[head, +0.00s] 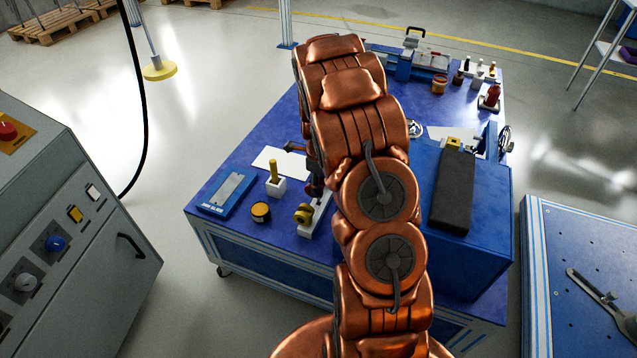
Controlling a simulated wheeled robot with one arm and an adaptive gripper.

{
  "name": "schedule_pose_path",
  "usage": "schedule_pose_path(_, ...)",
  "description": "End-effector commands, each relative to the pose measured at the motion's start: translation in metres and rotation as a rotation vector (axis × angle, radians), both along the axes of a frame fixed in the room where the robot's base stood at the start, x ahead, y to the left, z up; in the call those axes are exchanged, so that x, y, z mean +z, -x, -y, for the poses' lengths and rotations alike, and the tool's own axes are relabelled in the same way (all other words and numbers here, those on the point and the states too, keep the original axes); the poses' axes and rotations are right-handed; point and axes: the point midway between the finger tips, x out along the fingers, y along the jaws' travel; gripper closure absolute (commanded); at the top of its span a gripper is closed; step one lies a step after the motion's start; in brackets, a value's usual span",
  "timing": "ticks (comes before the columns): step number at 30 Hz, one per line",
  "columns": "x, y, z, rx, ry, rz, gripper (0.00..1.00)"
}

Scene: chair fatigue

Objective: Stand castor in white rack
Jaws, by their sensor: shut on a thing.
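My gripper (315,187) shows only as a dark sliver left of my copper arm, pointing down over the blue table; most of it is hidden behind the arm. It is shut on a castor, seen as a small brass-yellow wheel (303,213) just below it. The white rack (321,218) is a narrow white piece on the table right at the castor, partly covered by my arm. The castor overlaps the rack's left side in this view; I cannot tell whether it touches the rack or is seated in it.
Left of the rack are a round yellow-and-black tin (261,212), a white block with a yellow handle (275,187), a blue tray (228,194) and a white sheet (279,163). A blue box with a dark block (453,192) stands right of my arm.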

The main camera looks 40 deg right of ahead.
Motion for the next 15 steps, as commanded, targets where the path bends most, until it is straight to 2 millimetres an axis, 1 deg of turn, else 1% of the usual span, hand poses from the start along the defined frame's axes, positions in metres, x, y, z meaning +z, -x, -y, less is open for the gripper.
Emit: schedule_pose_path(15, -0.0099, 0.0002, -0.0001, 0.0, -0.001, -0.001, 0.81)
